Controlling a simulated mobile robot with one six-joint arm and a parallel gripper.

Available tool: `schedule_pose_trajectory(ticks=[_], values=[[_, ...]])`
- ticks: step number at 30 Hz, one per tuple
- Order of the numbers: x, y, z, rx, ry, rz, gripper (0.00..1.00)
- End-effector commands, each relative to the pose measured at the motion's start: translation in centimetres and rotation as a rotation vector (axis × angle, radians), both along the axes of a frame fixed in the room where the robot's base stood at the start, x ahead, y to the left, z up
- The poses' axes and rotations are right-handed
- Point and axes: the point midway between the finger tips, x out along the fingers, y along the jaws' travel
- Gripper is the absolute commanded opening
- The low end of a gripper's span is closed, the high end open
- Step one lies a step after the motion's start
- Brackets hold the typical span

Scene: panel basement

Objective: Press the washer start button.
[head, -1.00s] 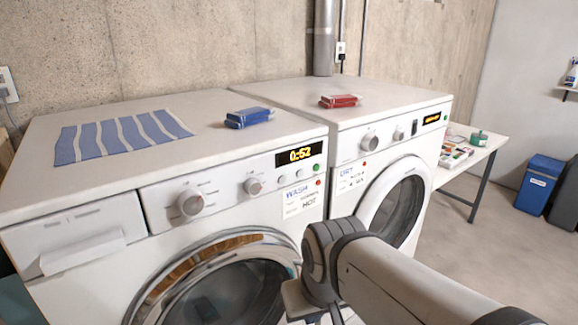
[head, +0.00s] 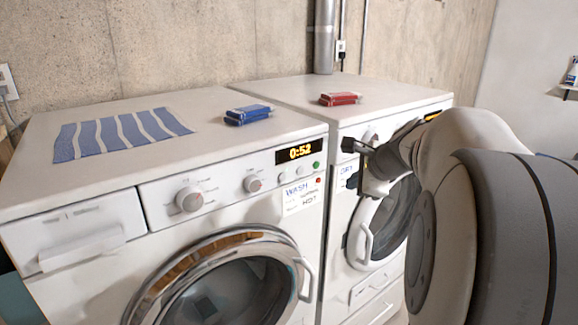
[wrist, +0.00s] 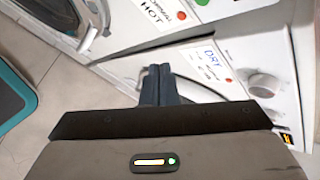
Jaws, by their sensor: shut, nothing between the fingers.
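The white washer (head: 90,255) stands at the left in the head view, its door shut. Its display (head: 300,151) reads 0:52. Below the display are small grey buttons, a green round button (head: 316,165) and a red dot (head: 319,180) beside the WASH/HOT label (head: 298,195). My gripper (head: 350,146) is to the right of the green button, in front of the dryer's left part and apart from the washer. In the wrist view its dark fingers (wrist: 155,72) are shut together and empty, pointing at the gap between the machines. The washer's label (wrist: 152,14) shows at the top there.
The white dryer (head: 345,265) stands right of the washer, partly hidden by my arm. A striped cloth (head: 118,133) and a blue box (head: 249,115) lie on the washer, a red box (head: 340,98) on the dryer. A teal-edged object (wrist: 14,95) is on the floor side.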

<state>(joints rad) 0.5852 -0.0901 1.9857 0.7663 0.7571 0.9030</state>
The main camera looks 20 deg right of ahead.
Motion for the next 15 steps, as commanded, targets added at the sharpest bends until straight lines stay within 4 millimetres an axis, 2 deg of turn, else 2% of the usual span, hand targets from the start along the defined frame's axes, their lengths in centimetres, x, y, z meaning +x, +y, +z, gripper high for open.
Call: schedule_pose_trajectory(ticks=[8,15], values=[[0.3,0.2,0.0,-0.002,0.001,0.003,0.0],[2.7,1.1,0.1,-0.003,0.004,0.008,0.0]])
